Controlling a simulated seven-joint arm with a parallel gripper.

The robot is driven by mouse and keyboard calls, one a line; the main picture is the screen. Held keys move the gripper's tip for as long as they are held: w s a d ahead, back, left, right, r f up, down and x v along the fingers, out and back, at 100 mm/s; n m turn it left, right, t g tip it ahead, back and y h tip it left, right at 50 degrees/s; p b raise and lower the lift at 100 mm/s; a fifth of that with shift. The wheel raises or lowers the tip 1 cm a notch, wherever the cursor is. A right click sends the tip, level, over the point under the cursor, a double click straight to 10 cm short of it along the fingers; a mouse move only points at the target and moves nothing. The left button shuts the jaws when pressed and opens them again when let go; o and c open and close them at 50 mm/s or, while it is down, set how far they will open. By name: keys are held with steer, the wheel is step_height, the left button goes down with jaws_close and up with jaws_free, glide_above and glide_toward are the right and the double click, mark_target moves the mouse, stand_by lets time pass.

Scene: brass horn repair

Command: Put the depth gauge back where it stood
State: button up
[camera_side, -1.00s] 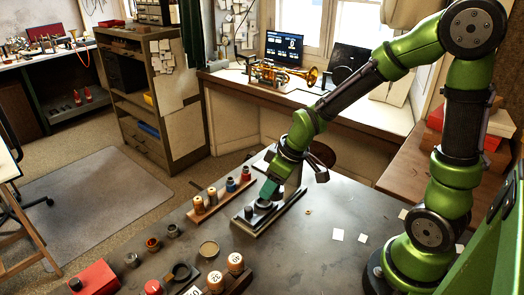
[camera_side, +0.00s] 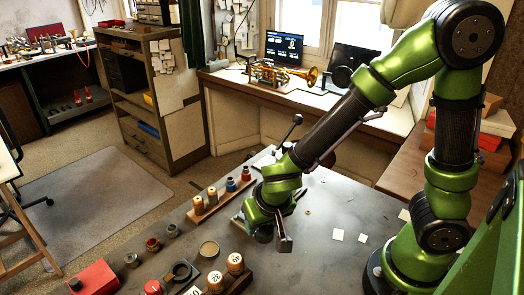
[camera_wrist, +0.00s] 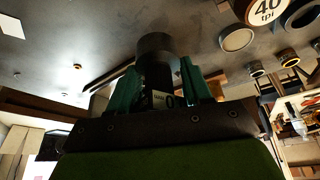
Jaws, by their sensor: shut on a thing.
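In the wrist view my gripper (camera_wrist: 160,88) has its two teal fingers shut on a dark cylindrical piece, which I take to be the depth gauge (camera_wrist: 155,62). A pale label with dark print shows between the fingers. The far end of the gauge points away from the wrist, over the grey bench; I cannot tell whether it touches anything. In the side view my wrist hides the fingers and most of the held piece. The dark base with a pale edge (camera_side: 237,219) is mostly covered by my wrist.
On the grey bench (camera_side: 335,200), a wooden rack (camera_side: 214,206) of several spools stands left of my wrist. Numbered round blocks (camera_side: 235,262), a shallow round tin (camera_side: 209,249), a black ring (camera_side: 181,272) and a red box (camera_side: 96,278) lie nearer.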

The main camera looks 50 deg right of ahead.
steer(key=a+m, duration=0.1)
steer(key=a+m+h, duration=0.1)
steer(key=a+m, duration=0.1)
steer(key=shift+s+r+g, duration=0.1)
steer(key=shift+s+g, duration=0.1)
steer(key=shift+g, duration=0.2)
steer(key=shift+d, duration=0.1)
steer(key=shift+f, duration=2.85)
steer(key=shift+f, duration=0.1)
steer(key=o, duration=1.4)
steer(key=shift+o, duration=0.3)
steer(key=shift+o, duration=1.2)
